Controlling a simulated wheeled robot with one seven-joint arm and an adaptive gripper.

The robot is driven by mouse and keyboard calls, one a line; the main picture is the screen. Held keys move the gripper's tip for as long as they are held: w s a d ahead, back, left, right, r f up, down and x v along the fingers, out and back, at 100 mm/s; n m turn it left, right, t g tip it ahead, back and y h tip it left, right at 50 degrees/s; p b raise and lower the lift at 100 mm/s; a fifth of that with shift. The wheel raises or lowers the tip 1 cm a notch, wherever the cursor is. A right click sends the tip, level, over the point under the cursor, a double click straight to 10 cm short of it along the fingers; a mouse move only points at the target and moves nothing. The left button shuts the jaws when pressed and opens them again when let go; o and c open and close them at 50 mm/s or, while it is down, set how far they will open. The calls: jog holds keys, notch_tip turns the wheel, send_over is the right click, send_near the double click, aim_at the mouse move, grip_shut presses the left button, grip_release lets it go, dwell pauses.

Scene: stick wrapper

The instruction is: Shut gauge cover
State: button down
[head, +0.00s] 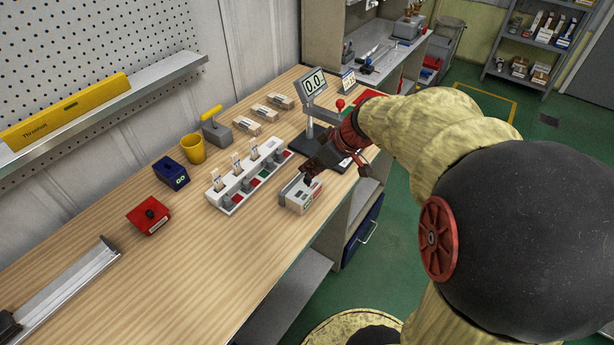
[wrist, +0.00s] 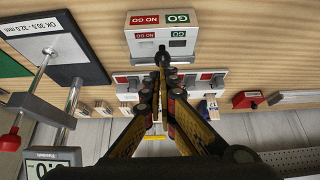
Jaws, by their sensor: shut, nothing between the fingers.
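The gauge is a small pale box (head: 303,198) near the front edge of the workbench. In the wrist view the box (wrist: 161,43) has a red NO GO label and a green GO label, with dark slots on its face. I cannot make out clearly how its cover stands. My gripper (head: 309,178) is shut and empty, pointing down at the far side of the box in the head view. In the wrist view its fingertips (wrist: 162,62) meet right at the box's near edge. I cannot tell whether they touch it. The gripper hides part of the box.
A white rack (head: 232,195) with upright pieces stands left of the box. A stand with a 0.0 display (head: 314,83) is behind the gripper. A yellow cup (head: 193,148), blue box (head: 171,173) and red box (head: 148,215) sit farther left.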

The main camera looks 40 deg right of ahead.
jog(key=shift+s+d+f+b, duration=0.2)
jog(key=shift+s+f+b, duration=0.3)
jog(key=shift+b, duration=0.7)
jog(key=shift+s+f+b, duration=0.1)
jog(key=shift+s+b, duration=0.05)
jog(key=shift+b, duration=0.2)
